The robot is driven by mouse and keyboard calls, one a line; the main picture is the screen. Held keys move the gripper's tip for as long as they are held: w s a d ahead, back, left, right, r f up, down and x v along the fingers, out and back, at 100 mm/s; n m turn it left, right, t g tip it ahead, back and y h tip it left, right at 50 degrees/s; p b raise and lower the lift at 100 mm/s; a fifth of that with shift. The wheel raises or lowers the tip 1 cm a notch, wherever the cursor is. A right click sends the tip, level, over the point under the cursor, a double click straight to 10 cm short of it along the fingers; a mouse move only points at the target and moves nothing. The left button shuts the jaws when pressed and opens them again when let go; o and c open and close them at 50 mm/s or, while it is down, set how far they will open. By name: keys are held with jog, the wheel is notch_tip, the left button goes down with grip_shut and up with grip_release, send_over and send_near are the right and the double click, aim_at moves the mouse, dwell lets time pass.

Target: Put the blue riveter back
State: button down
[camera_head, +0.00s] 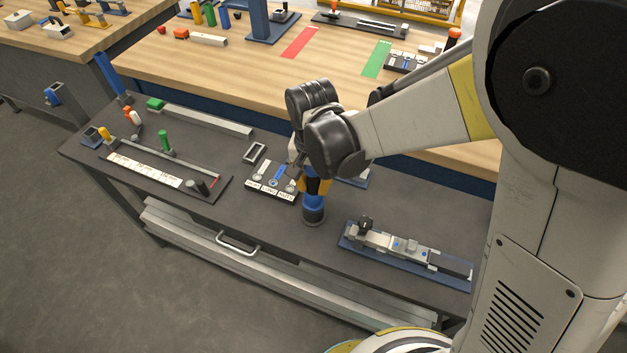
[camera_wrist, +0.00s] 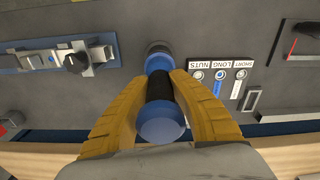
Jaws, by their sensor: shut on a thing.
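In the wrist view the riveter (camera_wrist: 161,124) shows a blue rounded end, a black middle and a blue collar. A grey round part (camera_wrist: 158,50) lies beyond the collar; I cannot tell whether it is the riveter's own end or a separate base. My gripper (camera_head: 316,186) is shut on the riveter, its yellow fingers (camera_wrist: 160,86) on both sides of the black middle. I cannot tell whether the riveter's lower end touches the table. My wrist hides its top in the head view.
A tray labelled short, long and nuts (camera_head: 271,196) lies left of the riveter. A blue-based fixture (camera_head: 405,250) lies to the right. A long rack with tools (camera_head: 160,168) is at the left. A wooden bench (camera_head: 240,75) stands behind. Table between riveter and fixture is clear.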

jog(key=shift+f, duration=0.35)
jog(key=c, duration=1.3)
grip_release()
jog(key=r+p, duration=0.1)
jog(key=r, duration=0.3)
jog(key=r+p, duration=0.1)
jog(key=r, duration=0.3)
jog(key=r+p, duration=0.1)
jog(key=r, duration=0.3)
jog(key=shift+s+r+p, duration=0.3)
jog(key=shift+r+p, duration=0.05)
jog(key=shift+r, duration=0.05)
jog(key=shift+d+r, duration=0.2)
jog(key=s+d+r+t, duration=0.2)
jog(key=d, duration=0.5)
jog(key=s+d+r+n+t, duration=0.1)
jog(key=s+d+r+t, duration=0.1)
jog(key=d, duration=0.5)
jog(key=s+d+r+n+t, duration=0.1)
jog(key=s+d+r+t, duration=0.1)
jog(key=d, duration=0.5)
jog(key=shift+s+d+r+t, duration=0.1)
jog(key=shift+s+r+t, duration=0.15)
jog(key=shift+s, duration=0.35)
jog(key=shift+s+d+r+t, duration=0.15)
jog(key=shift+s+r, duration=0.15)
jog(key=shift+s, duration=0.25)
